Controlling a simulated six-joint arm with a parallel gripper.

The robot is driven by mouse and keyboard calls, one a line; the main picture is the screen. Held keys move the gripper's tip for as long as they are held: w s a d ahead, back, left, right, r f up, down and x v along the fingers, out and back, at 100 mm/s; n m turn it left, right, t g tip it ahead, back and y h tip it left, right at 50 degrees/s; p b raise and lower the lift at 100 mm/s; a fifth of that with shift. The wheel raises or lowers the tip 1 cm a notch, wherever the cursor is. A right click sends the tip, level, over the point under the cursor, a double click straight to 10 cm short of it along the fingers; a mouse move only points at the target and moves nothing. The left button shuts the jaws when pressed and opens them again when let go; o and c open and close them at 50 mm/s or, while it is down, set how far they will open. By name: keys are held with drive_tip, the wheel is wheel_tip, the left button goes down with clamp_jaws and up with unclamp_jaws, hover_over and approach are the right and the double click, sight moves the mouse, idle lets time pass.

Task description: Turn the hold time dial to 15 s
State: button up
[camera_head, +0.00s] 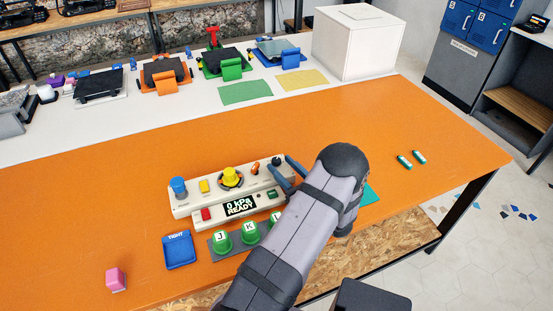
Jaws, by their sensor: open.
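A cream control panel (215,197) lies on the orange table. On it are a yellow dial (231,176) with a dark ring, a blue knob (179,187), a yellow button (204,186), a red button (206,214) and a small orange-tipped lever (255,167). Its display (240,205) reads "0 kPa READY". A small dark knob (276,160) is at the right end. The labels are too small to tell which dial is hold time. My gripper (278,165) is open at the panel's right end, close to the dark knob; contact cannot be told. My arm hides the panel's lower right corner.
A blue "TIGHT" tray (179,250) and a pink block (116,280) are left. The table behind the panel is clear.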

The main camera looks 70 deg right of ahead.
sight(279, 163)
drive_tip(key=shift+p+x, duration=0.4)
drive_tip(key=shift+x, duration=1.45)
drive_tip(key=c, duration=1)
drive_tip(key=shift+c, duration=0.2)
drive_tip(key=shift+w+a+m+h, duration=0.1)
drive_tip(key=shift+m+h, duration=0.3)
drive_tip(key=shift+m+g+h, duration=0.3)
drive_tip(key=shift+g+h, duration=0.2)
drive_tip(key=shift+g, duration=0.1)
